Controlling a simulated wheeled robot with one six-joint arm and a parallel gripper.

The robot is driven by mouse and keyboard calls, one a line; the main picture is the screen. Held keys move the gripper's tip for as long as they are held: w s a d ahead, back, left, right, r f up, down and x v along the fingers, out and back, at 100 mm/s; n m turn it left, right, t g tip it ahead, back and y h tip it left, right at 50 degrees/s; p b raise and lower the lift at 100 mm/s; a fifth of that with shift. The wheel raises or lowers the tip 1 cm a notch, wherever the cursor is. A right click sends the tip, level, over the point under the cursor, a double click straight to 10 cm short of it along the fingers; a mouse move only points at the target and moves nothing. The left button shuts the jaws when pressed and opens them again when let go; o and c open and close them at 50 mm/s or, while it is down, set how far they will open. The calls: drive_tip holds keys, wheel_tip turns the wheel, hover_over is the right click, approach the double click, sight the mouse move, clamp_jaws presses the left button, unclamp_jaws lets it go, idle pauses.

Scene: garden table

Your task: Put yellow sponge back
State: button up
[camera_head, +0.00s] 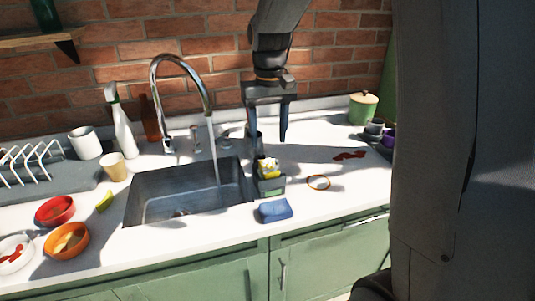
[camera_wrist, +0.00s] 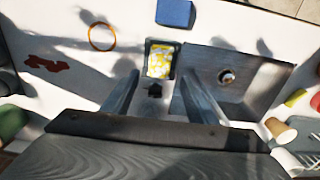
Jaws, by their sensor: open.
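A yellow block with pale spots, which looks like the yellow sponge (camera_head: 268,163), sits in a small dark grey-green holder (camera_head: 272,186) at the sink's right edge. In the wrist view the sponge (camera_wrist: 160,61) lies inside the holder, just beyond the fingertips. My gripper (camera_head: 268,138) is open and empty, pointing down above and behind the holder. In the wrist view its fingers (camera_wrist: 158,88) are spread apart, with a small dark object between them. A smaller yellow piece (camera_head: 104,201) lies on the counter left of the sink; I cannot tell what it is.
A blue block (camera_head: 275,210) lies in front of the holder, with an orange ring (camera_head: 318,182) to its right. The sink (camera_head: 188,192) and running tap (camera_head: 180,62) are left. Bowls (camera_head: 66,241) stand front left. A red stain (camera_head: 348,156) and green pot (camera_head: 363,107) are right.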

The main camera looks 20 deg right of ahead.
drive_tip(key=s+f, duration=0.4)
drive_tip(key=s, duration=0.4)
drive_tip(key=s+f+t, duration=0.1)
drive_tip(key=s+f, duration=0.4)
drive_tip(key=s, duration=0.4)
drive_tip(key=shift+f+b, duration=0.25)
drive_tip(key=shift+b, duration=0.05)
drive_tip(key=shift+a, duration=0.1)
